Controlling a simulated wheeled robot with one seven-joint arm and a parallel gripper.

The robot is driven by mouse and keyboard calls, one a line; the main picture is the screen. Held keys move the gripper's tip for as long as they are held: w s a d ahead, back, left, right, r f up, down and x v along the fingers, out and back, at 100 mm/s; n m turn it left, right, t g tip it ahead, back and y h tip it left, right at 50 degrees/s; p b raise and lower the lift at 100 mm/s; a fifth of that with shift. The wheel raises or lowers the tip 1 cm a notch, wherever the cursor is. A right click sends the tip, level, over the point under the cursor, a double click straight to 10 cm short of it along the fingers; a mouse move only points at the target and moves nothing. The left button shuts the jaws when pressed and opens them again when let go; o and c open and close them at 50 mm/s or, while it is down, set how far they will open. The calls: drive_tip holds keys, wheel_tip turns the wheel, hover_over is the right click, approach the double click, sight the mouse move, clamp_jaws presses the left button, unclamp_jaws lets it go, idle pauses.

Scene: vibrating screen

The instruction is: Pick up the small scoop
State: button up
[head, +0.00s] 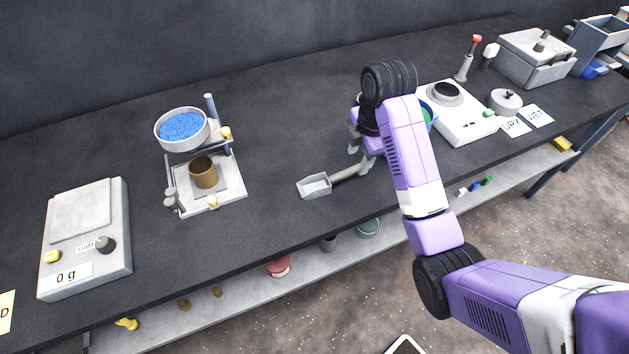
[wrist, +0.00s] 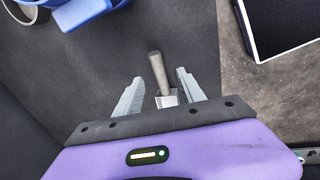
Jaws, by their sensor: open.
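The small scoop (head: 315,185) lies on the dark bench, with a grey metal pan at its left end and a brownish-grey handle pointing right toward my arm. My gripper (head: 359,158) is low over the bench near the handle, partly hidden behind my own arm. In the wrist view my gripper (wrist: 160,88) is open, with its two grey fingers on either side of the scoop's handle (wrist: 158,70). The scoop's pan is mostly hidden by my gripper body there.
A scale (head: 112,262) reading 0 g stands at left. A stand (head: 230,190) holds a pan of blue grains above a brown cup. A white device (head: 462,128) and a blue container (head: 428,115) are right of my arm. The bench between stand and scoop is clear.

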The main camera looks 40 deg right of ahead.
sight(353, 169)
drive_tip(key=shift+w+f, duration=0.2)
drive_tip(key=shift+f, duration=0.9)
drive_tip(key=shift+w+d+f+p, duration=0.1)
drive_tip(key=shift+w+f+p, duration=0.1)
drive_tip(key=shift+f, duration=0.7)
drive_tip(key=shift+w+d+f+p, duration=0.15)
drive_tip(key=shift+w+f, duration=0.1)
drive_tip(key=shift+f, duration=0.7)
drive_tip(key=shift+w+f+p, duration=0.15)
drive_tip(key=shift+w+f, duration=0.05)
drive_tip(key=shift+f, duration=0.7)
clamp_jaws()
